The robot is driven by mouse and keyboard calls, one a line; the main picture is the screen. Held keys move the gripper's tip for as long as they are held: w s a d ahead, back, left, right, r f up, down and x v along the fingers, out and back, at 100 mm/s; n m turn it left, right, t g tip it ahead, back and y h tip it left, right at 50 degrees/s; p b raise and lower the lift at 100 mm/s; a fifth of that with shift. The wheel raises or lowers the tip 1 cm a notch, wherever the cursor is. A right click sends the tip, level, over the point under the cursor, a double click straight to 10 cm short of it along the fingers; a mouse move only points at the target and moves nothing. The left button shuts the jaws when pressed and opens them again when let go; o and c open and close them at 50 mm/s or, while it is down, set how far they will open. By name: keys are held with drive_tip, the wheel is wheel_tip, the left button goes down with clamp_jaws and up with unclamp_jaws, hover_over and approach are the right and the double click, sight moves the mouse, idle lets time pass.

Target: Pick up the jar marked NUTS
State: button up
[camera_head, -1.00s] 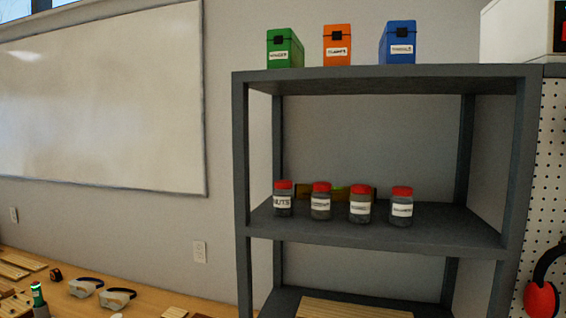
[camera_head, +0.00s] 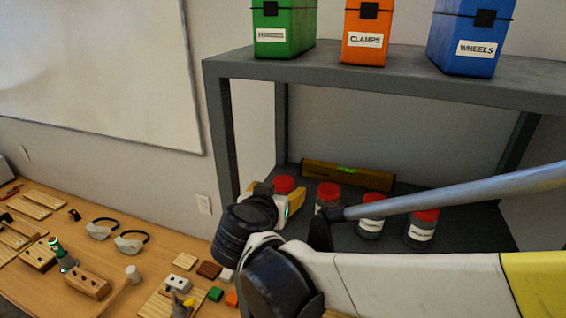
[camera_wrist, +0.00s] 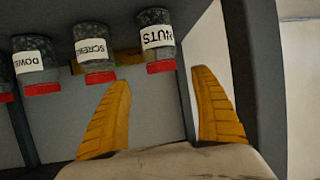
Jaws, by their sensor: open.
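The NUTS jar is the leftmost of a row of jars on the shelf. In the head view only its red lid (camera_head: 284,184) shows clearly; my gripper hides the rest. In the wrist view, which is upside down, the NUTS jar (camera_wrist: 157,36) has a white label, dark contents and a red lid. My gripper (camera_head: 276,195) is in front of the jar, with yellow fingers.
The SCREWS jar (camera_wrist: 95,48) stands beside the NUTS jar, with more jars beyond. A yellow level (camera_head: 348,176) lies behind them. A shelf post (camera_head: 222,125) rises close at the left. Boxes, including CLAMPS (camera_head: 366,35), stand on the top shelf. A cluttered workbench (camera_head: 120,280) is lower left.

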sight(282, 183)
drive_tip(key=p+x, duration=0.1)
drive_tip(key=x, duration=0.7)
drive_tip(key=shift+w+a+f, duration=0.1)
drive_tip(key=shift+w, duration=0.15)
drive_tip(key=shift+s, duration=0.2)
drive_tip(key=shift+c, duration=0.9)
drive_tip(key=c, duration=1.1)
drive_tip(key=shift+c, duration=1.2)
drive_tip(key=shift+w+r, duration=0.1)
drive_tip(key=shift+r, duration=0.1)
